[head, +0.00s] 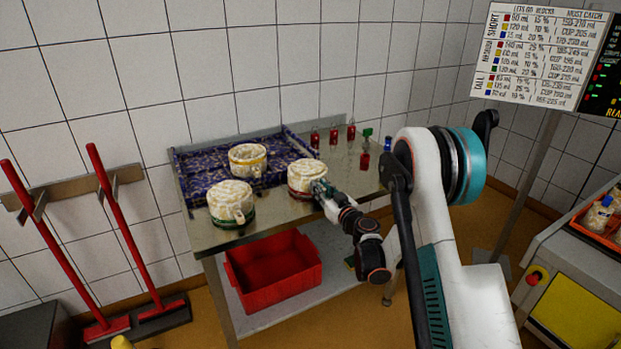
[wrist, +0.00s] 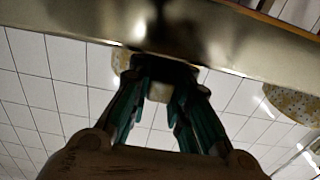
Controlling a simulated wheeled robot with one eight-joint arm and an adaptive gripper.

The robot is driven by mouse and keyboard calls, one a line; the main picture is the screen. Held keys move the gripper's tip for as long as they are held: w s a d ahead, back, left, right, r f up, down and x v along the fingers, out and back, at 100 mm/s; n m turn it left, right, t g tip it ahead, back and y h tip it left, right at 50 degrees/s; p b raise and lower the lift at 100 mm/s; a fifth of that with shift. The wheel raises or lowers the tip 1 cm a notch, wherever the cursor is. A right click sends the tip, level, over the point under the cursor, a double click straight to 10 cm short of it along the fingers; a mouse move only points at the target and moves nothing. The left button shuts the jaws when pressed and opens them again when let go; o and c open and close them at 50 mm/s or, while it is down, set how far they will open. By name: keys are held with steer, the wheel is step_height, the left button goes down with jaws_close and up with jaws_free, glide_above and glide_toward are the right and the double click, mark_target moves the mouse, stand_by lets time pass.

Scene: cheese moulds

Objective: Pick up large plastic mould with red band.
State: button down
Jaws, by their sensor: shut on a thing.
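The large white mould with a red band (head: 304,176) is at the right of the group of moulds on the steel table. My gripper (head: 322,188) reaches it from the front right and is shut on its near right side, seemingly at the handle. In the wrist view my gripper's green fingers (wrist: 160,95) close around a small pale piece; most of the mould is hidden there. Whether its base is clear of the surface cannot be told. A green-banded mould (head: 231,200) stands at front left, and a yellow-banded mould (head: 247,158) stands behind.
Several small red bottles (head: 333,136) and a green-topped one stand at the right back. A red crate (head: 273,272) sits on the shelf below. The tiled wall is close behind.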

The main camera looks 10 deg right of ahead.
steer(key=shift+r, duration=0.15)
step_height(320, 180, up, 20)
steer(key=p, duration=0.7)
